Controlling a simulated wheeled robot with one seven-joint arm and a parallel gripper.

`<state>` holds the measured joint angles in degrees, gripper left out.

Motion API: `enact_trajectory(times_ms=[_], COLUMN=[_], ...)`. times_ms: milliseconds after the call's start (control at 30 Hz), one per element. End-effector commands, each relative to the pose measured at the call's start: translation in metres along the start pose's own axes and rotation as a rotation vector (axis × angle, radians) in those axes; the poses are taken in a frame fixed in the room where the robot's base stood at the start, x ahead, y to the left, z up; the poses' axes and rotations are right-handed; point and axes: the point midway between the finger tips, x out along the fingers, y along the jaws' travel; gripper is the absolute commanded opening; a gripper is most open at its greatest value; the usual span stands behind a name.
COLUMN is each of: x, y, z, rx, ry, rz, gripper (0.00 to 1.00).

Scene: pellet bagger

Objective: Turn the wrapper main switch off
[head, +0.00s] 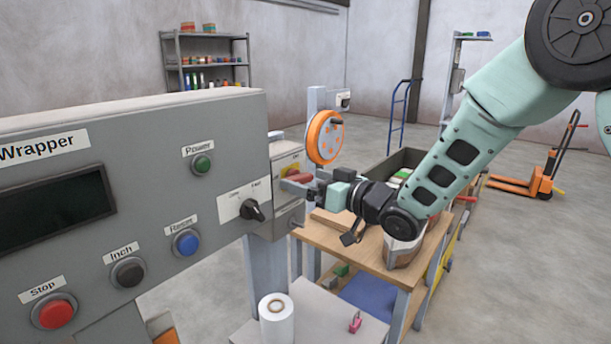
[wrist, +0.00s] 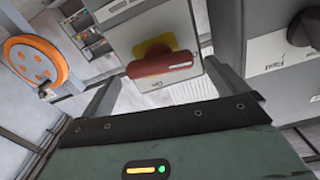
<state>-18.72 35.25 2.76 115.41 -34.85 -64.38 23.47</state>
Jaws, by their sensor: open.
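The wrapper main switch is a red handle on a yellow plate, on the side of a grey box (head: 287,160) beside the wrapper panel (head: 130,200). In the wrist view the red handle (wrist: 161,65) lies across the yellow plate, nearly level in the picture, above a small label. My gripper (head: 297,184) is right at the switch in the head view and partly covers it. In the wrist view its two fingers (wrist: 162,88) are open and apart, with the handle between and beyond their tips. I cannot tell whether they touch it.
A black selector knob (head: 252,210) sits on the panel's right edge, close to my gripper. An orange handwheel (head: 325,137) stands behind the box. A wooden table (head: 345,237) lies below my arm, with a white roll (head: 277,320) on a lower surface in front.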

Motion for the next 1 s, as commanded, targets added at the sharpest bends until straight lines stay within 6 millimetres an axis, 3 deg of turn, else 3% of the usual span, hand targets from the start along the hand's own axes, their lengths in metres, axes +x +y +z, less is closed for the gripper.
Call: enact_trajectory(times_ms=[167, 467, 600, 633, 1000], x=[0.0127, 0.0144, 0.0143, 0.0143, 0.0144], y=[0.0, 0.0, 0.0, 0.0, 0.0002], z=[-0.0002, 0.0002, 0.0002, 0.0002, 0.0048], rx=[0.0, 0.0, 0.0, 0.0, -0.11], ry=[0.0, 0.0, 0.0, 0.0, 0.002], rz=[0.0, 0.0, 0.0, 0.0, 0.0], gripper=[0.98, 0.98, 0.59, 0.53, 0.54])
